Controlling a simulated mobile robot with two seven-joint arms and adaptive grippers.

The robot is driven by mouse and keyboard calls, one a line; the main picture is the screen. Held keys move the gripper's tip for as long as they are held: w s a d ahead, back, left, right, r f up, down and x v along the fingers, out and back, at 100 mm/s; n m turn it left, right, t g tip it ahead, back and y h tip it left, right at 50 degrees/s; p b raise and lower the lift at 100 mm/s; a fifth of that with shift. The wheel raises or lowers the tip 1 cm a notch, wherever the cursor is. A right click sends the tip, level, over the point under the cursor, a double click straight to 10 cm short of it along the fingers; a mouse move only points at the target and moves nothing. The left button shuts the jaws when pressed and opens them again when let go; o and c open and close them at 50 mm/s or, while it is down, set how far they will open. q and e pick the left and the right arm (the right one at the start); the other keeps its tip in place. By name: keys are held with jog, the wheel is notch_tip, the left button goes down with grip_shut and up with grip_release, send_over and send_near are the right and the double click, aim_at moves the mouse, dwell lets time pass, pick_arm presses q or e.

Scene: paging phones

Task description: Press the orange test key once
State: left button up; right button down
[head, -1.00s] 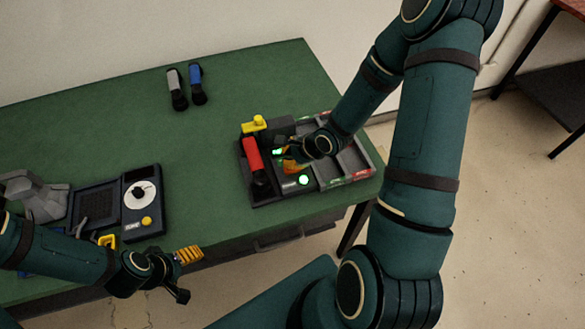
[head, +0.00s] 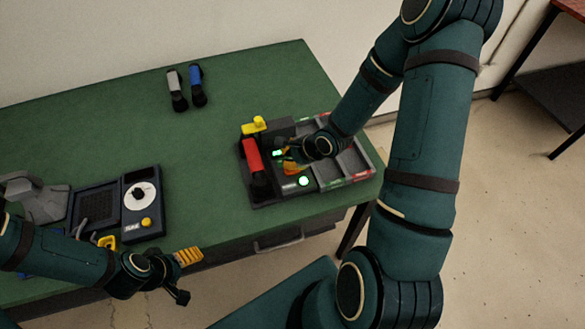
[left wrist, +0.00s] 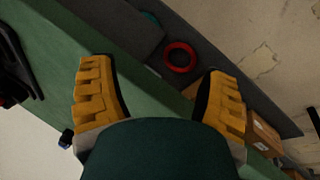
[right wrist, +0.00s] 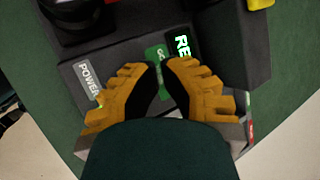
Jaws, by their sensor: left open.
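A dark paging phone (head: 262,202) with a red handset (head: 252,154) sits on the right of the green table. My right gripper (head: 290,168) is low over its panel. In the right wrist view the fingers (right wrist: 161,68) are close together with a narrow gap, nothing seen held. A green label (right wrist: 155,60), a lit display (right wrist: 182,45) and a POWER plate (right wrist: 88,78) show around the tips.
A second dark unit with a white dial (head: 139,195) and a yellow-orange knob (head: 146,222) stands at left. Grey and blue handled tools (head: 197,85) lie at the back. A compartment tray (head: 347,165) adjoins the phone. The table's middle is clear.

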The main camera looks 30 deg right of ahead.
jog(key=shift+f, duration=0.15)
jog(key=shift+f, duration=0.3)
jog(key=shift+f+b, duration=0.35)
jog(key=shift+f, duration=0.1)
dwell(0.9)
jog(key=shift+r, duration=0.1)
jog(key=shift+r+p, duration=0.8)
jog(key=shift+p, duration=0.25)
notch_tip(320, 180, up, 5)
jog(key=p, duration=0.5)
